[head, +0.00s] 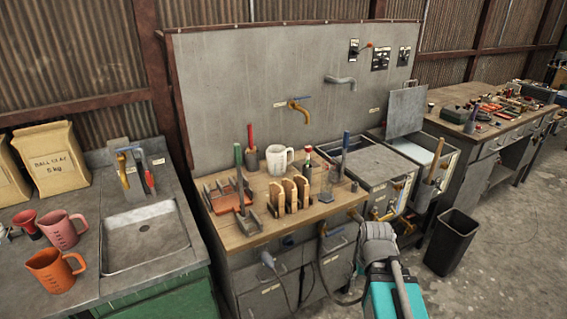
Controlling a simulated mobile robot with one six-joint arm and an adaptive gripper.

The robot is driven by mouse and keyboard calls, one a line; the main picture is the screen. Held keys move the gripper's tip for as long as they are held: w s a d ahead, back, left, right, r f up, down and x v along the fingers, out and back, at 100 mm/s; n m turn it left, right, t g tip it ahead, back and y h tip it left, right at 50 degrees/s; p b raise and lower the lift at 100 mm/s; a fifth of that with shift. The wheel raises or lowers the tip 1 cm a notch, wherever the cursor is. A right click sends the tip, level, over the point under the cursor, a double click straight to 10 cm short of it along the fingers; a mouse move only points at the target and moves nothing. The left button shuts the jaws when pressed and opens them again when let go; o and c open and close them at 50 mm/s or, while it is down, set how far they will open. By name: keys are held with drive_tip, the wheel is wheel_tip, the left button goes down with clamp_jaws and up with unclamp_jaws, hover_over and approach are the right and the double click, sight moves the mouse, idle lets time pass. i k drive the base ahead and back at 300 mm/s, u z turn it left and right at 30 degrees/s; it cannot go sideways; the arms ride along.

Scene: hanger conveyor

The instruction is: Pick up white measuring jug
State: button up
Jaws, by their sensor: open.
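The white measuring jug (279,159) stands upright at the back of the wooden workbench (240,238), near the grey back panel. Its handle is on the right side. Its lower part is close behind a wooden rack, and nothing is seen holding it. Part of my arm shows at the bottom right of the bench, in front of it and well apart from the jug. My gripper's fingers cannot be made out in this view.
A wooden rack (289,194), a red-handled tool (251,145) and a green-handled brush (239,170) stand near the jug. A brass tap (298,105) sticks out above it. Pink (61,229) and orange (55,270) jugs stand by the left sink. A black bin (452,242) is on the floor.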

sight(275, 155)
drive_tip(key=u, duration=0.1)
drive_tip(key=i, duration=1)
drive_tip(key=z, duration=0.1)
